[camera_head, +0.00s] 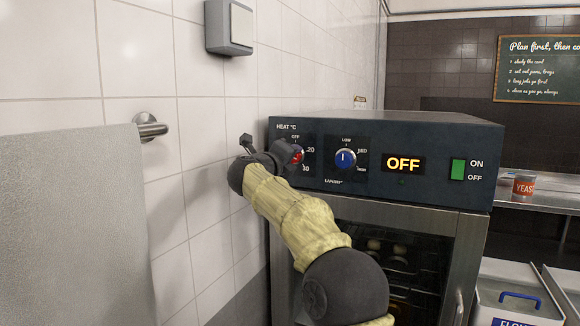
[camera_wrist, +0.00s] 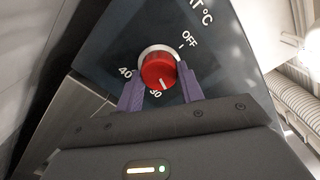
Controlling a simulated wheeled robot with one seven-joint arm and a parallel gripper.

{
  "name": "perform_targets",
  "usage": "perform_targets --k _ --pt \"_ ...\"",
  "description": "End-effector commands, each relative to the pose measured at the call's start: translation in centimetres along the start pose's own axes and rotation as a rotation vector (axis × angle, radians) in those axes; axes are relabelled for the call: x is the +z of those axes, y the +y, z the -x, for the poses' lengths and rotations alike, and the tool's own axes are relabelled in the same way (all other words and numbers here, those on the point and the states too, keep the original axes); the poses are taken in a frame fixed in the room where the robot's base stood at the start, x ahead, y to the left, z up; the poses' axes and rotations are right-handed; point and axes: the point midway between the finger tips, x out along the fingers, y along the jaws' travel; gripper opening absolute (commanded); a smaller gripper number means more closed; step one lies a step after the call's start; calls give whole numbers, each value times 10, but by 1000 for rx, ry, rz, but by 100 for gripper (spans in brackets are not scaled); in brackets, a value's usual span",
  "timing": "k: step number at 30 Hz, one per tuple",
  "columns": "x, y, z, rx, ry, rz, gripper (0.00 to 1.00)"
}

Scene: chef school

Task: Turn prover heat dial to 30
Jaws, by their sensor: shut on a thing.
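The red heat dial (camera_head: 297,154) is at the left end of the prover's dark control panel (camera_head: 445,143). In the wrist view the dial (camera_wrist: 158,70) shows a white pointer line at its lower edge, close to the partly covered 30 mark. I cannot tell whether it lines up exactly. My gripper (camera_wrist: 160,88) has its two purple fingers on either side of the dial, shut on it. In the head view my gripper (camera_head: 283,155) covers part of the dial and its scale. The 20 mark is hidden between the fingers and dial in the wrist view.
A blue dial (camera_head: 345,159) sits just right of the heat dial. A lit OFF display (camera_head: 403,164) and a green switch (camera_head: 457,169) are further right. The tiled wall (camera_head: 200,110) is close on the left, with a towel (camera_head: 70,225) on a rail.

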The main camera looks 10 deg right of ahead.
Motion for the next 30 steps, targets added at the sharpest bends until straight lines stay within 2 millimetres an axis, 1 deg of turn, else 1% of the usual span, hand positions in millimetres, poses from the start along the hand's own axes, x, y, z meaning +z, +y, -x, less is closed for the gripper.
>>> perform_targets --k 1,9,15,22,30 --pt "-3 5 -1 2 2 -44 15" --pt "-2 6 0 2 2 -291 15" --pt "-2 6 -1 3 4 -430 15" --pt "-1 5 -1 2 4 -520 15" --pt "0 5 0 3 5 -543 15"
